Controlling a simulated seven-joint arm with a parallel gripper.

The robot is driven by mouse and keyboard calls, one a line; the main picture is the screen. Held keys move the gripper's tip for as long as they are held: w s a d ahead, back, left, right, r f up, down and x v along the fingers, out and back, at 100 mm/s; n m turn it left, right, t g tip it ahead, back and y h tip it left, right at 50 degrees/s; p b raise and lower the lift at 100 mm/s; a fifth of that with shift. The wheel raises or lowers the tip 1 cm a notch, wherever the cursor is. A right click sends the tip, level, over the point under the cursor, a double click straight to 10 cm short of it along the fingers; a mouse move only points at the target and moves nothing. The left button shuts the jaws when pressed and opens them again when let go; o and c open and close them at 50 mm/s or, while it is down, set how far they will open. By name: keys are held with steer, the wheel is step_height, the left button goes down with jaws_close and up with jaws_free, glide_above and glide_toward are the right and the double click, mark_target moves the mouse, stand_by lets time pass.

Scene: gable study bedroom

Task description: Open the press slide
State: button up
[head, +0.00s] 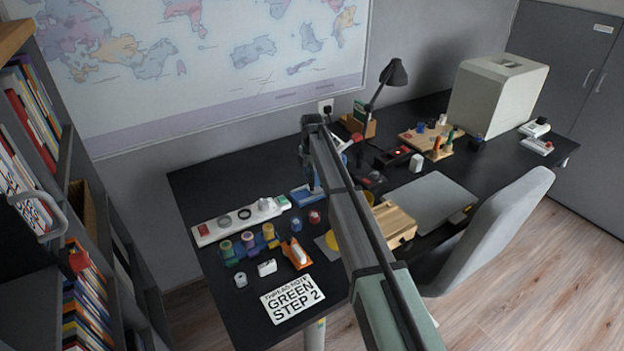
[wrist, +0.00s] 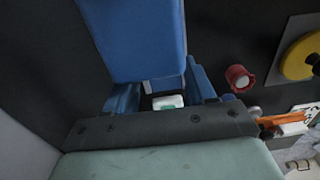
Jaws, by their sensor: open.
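The blue press stands on the black desk, with its low blue base (head: 303,194) near the white power strip. In the wrist view a large blue block (wrist: 140,38), apparently part of the press, fills the top centre close to the camera. My gripper (wrist: 162,92) is open beside the press; in the head view it is at the far end of my arm, partly hidden. Blue side pieces flank a gap in the wrist view; I cannot tell whether they are fingers or press parts. A small white and green piece shows in that gap. Contact cannot be told.
The power strip (head: 240,221) lies left of the press. Thread spools, a red cup (wrist: 240,78), an orange tool (head: 297,254) and a yellow disc (wrist: 302,56) lie nearby. A lettered card (head: 292,299) is at the front. A wooden box (head: 396,226) is to the right.

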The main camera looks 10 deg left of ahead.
steer(key=shift+f, duration=0.8)
jaws_close()
